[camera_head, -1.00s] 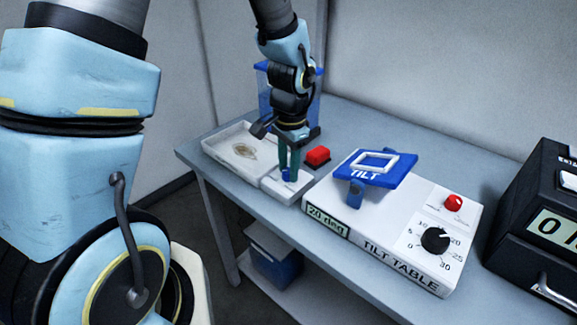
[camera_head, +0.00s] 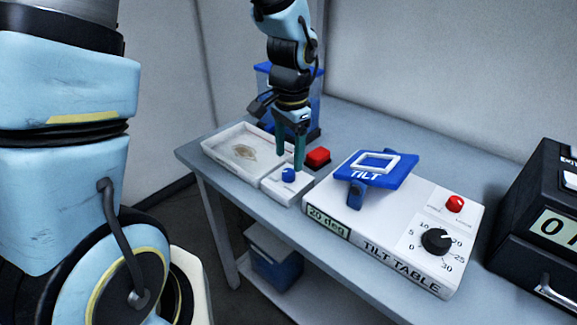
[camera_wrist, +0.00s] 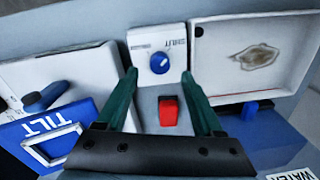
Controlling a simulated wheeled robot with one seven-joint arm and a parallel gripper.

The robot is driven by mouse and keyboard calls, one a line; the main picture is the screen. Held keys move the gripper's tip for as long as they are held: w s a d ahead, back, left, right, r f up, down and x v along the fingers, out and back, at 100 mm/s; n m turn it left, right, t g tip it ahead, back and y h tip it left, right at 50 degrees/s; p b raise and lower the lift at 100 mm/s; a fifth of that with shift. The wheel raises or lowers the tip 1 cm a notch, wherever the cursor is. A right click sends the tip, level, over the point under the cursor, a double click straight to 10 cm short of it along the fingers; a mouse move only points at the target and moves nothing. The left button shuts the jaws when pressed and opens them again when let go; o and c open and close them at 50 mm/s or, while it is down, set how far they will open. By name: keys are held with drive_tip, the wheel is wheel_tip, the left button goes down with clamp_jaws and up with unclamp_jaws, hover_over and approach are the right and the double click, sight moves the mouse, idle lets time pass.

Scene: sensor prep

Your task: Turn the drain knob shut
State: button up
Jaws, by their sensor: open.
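The blue drain knob (camera_head: 288,174) sits on a small white box (camera_head: 272,184) beside the tray. In the wrist view the knob (camera_wrist: 159,63) lies centred beyond my fingertips, with "SHUT" printed at its upper right and a smaller label, too blurred to read, at its upper left. A pale mark on the knob seems to point up toward the "SHUT" side, but it is too small to be sure. My gripper (camera_head: 289,159) is open and empty, its green fingers pointing down just behind and above the knob, apart from it.
A white tray (camera_head: 222,151) with a brown stain lies left of the knob box. A red block (camera_head: 318,157) stands close behind my fingers. The tilt table (camera_head: 390,260), with its raised blue plate (camera_head: 385,180), is close on the right. A blue-lidded container stands behind my gripper.

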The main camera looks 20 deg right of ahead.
sight(289, 173)
wheel_tip(289, 173, up, 6)
drive_tip(key=shift+s+r+b, duration=0.15)
drive_tip(key=shift+r+b, duration=0.05)
drive_tip(key=shift+b, duration=0.1)
idle(0.3)
drive_tip(key=w+a+f+n, duration=0.1)
drive_tip(key=a+n, duration=0.5)
drive_tip(key=a, duration=0.6)
drive_tip(key=a+f+n+t, duration=0.1)
drive_tip(key=a+f+n, duration=0.1)
drive_tip(key=a+n, duration=0.5)
drive_tip(key=a, duration=0.6)
drive_tip(key=shift+w+a+n, duration=0.25)
drive_tip(key=shift+w+n, duration=0.05)
drive_tip(key=shift+w, duration=0.05)
